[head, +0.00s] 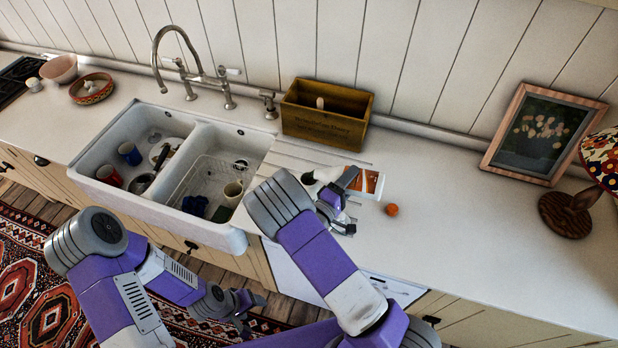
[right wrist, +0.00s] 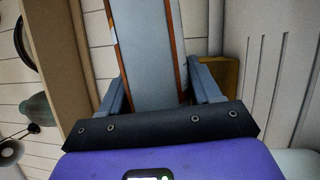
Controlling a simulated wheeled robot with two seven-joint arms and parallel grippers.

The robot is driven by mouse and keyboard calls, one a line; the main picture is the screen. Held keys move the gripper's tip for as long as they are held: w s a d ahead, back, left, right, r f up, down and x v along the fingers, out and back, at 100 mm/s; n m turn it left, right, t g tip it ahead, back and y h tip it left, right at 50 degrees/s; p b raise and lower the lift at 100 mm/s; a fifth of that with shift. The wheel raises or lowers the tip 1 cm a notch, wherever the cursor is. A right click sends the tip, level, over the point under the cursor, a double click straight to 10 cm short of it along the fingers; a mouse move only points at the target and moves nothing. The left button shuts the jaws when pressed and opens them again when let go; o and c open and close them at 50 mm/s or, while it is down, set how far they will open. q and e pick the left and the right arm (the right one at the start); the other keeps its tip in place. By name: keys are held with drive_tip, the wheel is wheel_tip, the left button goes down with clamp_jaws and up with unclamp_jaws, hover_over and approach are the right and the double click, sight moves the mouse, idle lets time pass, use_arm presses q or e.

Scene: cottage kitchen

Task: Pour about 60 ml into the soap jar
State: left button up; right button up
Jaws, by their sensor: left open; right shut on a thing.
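My right gripper (head: 340,200) is above the counter right of the sink, shut on a white and orange container (head: 371,184). In the right wrist view the gripper (right wrist: 158,88) has a finger on each side of this container, a pale grey panel with orange edges (right wrist: 150,45). A white object (head: 328,173) with a dark part shows just behind the gripper, partly hidden; I cannot tell whether it is the soap jar. No liquid stream is visible. My left gripper (head: 240,306) is open and empty, low in front of the cabinets.
The double sink (head: 200,130) holds mugs and dishes. A wooden box (head: 326,115) stands behind the gripper by the wall. A small orange ball (head: 392,210) lies right of it. A picture frame (head: 540,133) and lamp (head: 570,210) stand at right. The right front counter is clear.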

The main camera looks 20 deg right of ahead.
drive_tip(key=shift+f+b, duration=0.35)
wheel_tip(320, 180, down, 2)
drive_tip(key=m+g+y+b, duration=0.1)
drive_tip(key=m+b, duration=0.1)
drive_tip(key=m, duration=0.2)
drive_tip(key=shift+f+b, duration=0.2)
drive_tip(key=shift+b, duration=0.2)
drive_tip(key=shift+r, duration=0.2)
